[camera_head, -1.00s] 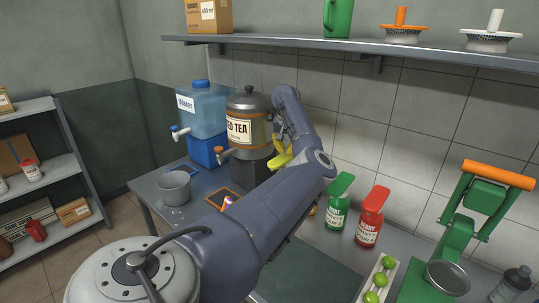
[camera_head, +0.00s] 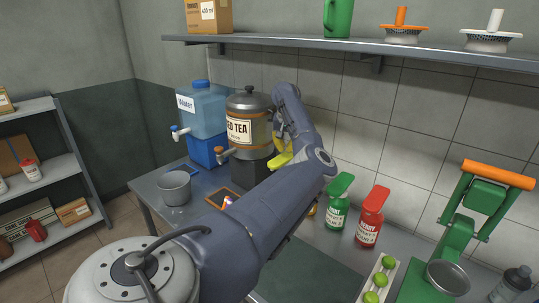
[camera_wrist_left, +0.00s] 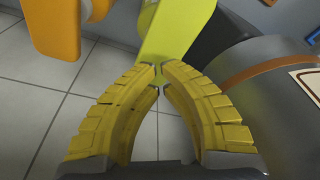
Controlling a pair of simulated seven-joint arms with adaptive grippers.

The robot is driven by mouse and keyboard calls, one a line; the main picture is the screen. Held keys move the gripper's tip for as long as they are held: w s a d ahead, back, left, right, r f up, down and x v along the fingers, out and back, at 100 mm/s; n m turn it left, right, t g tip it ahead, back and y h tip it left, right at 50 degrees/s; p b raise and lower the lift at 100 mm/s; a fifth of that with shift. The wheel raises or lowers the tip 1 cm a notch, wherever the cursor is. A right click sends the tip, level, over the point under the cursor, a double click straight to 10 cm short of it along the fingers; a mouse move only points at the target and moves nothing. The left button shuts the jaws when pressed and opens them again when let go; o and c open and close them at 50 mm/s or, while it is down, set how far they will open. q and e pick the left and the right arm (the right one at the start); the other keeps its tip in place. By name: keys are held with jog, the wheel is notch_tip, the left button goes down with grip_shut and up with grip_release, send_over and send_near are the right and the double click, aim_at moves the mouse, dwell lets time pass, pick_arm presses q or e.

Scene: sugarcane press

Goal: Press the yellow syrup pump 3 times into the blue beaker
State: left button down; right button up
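The yellow pump head (camera_head: 282,157) shows in the head view beside the tea dispenser; my left arm hides its bottle. In the left wrist view the yellow pump head (camera_wrist_left: 174,28) is just beyond my left gripper (camera_wrist_left: 159,72). Its two yellow finger pads nearly meet at the tips, with nothing seen between them. I cannot tell whether the tips touch the pump. In the head view my left arm hides most of this gripper. I cannot make out the blue beaker in either view. My right gripper is not in view.
An orange pump head (camera_wrist_left: 52,22) is beside the yellow one. The tea dispenser (camera_head: 249,118) is close to my left wrist. Green (camera_head: 337,205) and red (camera_head: 369,220) pump bottles stand right of my arm. A metal pot (camera_head: 174,188) stands left, and a shelf (camera_head: 350,46) runs above.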

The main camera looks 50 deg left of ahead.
aim_at(285, 157)
pick_arm(q)
jog(key=shift+f, duration=0.25)
jog(key=shift+f, duration=2.7)
jog(key=shift+r, duration=2.95)
jog(key=shift+r, duration=0.1)
jog(key=shift+r, duration=2.95)
